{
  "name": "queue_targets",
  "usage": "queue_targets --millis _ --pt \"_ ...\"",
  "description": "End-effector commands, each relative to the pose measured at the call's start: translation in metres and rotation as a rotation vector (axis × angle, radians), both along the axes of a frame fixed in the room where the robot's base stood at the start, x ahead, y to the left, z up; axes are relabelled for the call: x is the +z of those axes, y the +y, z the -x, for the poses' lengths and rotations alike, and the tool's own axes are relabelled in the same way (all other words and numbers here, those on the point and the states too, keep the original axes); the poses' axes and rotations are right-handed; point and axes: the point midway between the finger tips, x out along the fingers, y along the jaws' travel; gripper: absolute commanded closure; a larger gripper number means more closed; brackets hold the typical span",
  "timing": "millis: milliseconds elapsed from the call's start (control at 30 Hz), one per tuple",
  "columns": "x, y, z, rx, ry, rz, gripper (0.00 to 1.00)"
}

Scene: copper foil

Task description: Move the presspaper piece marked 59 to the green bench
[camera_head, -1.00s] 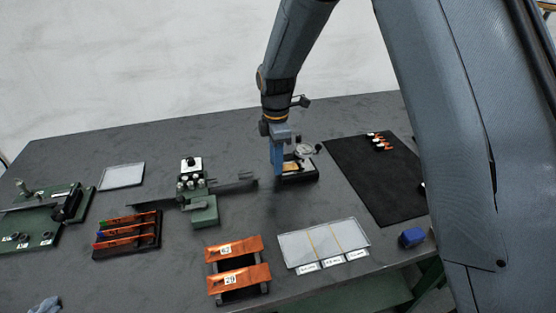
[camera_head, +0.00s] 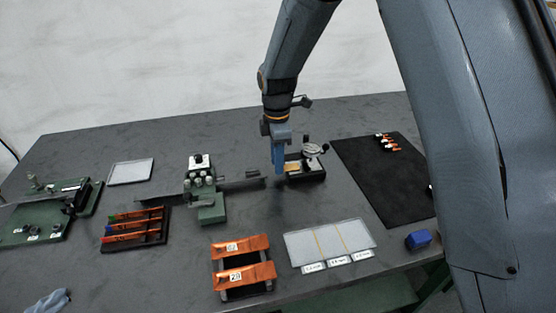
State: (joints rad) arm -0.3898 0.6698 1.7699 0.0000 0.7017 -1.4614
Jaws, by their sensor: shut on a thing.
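My gripper (camera_head: 279,168) is blue and points down beside the black dial gauge (camera_head: 306,170) near the middle of the table. It is shut on a small tan piece (camera_head: 292,167), which seems to be presspaper and shows between the gripper and the gauge. I cannot read a mark on it, or tell whether it touches the gauge. A green bench-like fixture (camera_head: 40,228) stands at the far left. A second green device (camera_head: 211,211) with a grey bar stands left of my gripper. I cannot tell which is the green bench.
Orange foil pieces marked with numbers lie on a black rack (camera_head: 245,291) at the front. A rack of coloured-tipped strips (camera_head: 135,235), a white plate (camera_head: 131,171), a sectioned tray (camera_head: 305,247), a blue block (camera_head: 418,239) and a black mat (camera_head: 385,185) surround clear table.

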Motion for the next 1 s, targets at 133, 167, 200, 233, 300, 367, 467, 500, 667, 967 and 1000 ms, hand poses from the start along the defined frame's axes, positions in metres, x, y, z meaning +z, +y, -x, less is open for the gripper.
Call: queue_targets --millis 133,167,200,233,300,367,467,500,667,967,1000 --pt "0.0 0.0 0.0 0.0 0.0 0.0 0.92" --pt "0.0 0.0 0.0 0.0 0.0 0.0 0.92" --pt "0.001 0.0 0.0 0.0 0.0 0.0 0.92" --pt "0.001 0.0 0.0 0.0 0.0 0.0 0.92" --pt "0.004 0.0 0.0 0.0 0.0 0.0 0.92" --pt "0.006 0.0 0.0 0.0 -0.001 0.0 0.92" --pt "0.012 0.0 0.0 0.0 -0.001 0.0 0.92" --pt "0.014 0.0 0.0 0.0 -0.001 0.0 0.92" --pt "0.023 0.0 0.0 -0.001 -0.001 0.0 0.92" --pt "0.039 0.0 0.0 -0.001 0.0 0.0 0.92" --pt "0.041 0.0 0.0 -0.001 0.0 0.0 0.92"
